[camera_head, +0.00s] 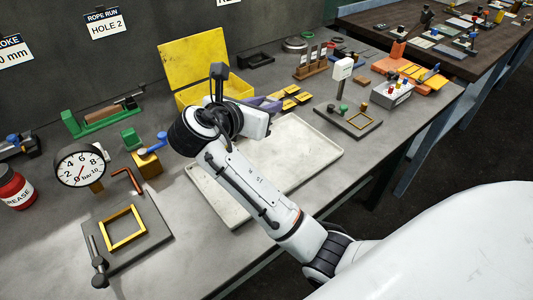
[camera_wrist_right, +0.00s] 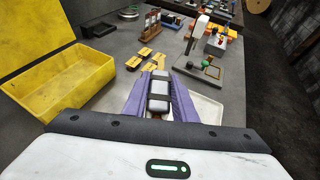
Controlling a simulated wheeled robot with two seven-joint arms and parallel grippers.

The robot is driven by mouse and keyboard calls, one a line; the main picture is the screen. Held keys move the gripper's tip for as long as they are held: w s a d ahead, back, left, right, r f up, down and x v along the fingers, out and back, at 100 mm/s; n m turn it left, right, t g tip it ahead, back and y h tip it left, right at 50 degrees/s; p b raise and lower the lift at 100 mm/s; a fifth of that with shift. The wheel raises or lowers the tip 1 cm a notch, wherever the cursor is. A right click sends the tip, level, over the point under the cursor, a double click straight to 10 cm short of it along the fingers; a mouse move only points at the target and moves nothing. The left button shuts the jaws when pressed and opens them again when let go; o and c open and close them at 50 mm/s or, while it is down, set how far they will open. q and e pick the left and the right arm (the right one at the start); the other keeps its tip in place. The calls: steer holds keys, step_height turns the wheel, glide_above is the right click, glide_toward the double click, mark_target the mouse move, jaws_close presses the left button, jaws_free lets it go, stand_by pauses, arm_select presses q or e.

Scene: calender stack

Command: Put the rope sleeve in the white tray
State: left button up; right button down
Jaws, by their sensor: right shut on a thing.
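The white tray (camera_head: 306,147) lies flat on the grey bench in the middle of the head view, partly hidden by my right arm. My right gripper (camera_head: 264,103), with purple fingers, is beside the tray's back-left end in that view. In the right wrist view my right gripper (camera_wrist_right: 160,88) is shut on a dark grey piece with a brownish band, which looks like the rope sleeve (camera_wrist_right: 159,103). The tray's pale surface (camera_wrist_right: 208,108) shows to the right of the fingers there. The held piece is hidden in the head view. My left gripper is out of view.
An open yellow box (camera_head: 193,62) stands behind the gripper. Yellow-black pieces (camera_head: 292,98) lie beside it. A dark plate with a stand (camera_head: 349,121) is right of the tray. A gauge (camera_head: 80,166) and a framed plate (camera_head: 124,229) are at the left.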

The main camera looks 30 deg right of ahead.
step_height(320, 180, down, 9)
steer(key=shift+r+b, duration=0.1)
steer(key=shift+b, duration=0.45)
steer(key=c, duration=1.5)
jaws_free()
steer(key=shift+o, duration=0.2)
steer(key=p+v, duration=0.1)
steer(key=v, duration=1.1)
steer(key=shift+r, duration=0.15)
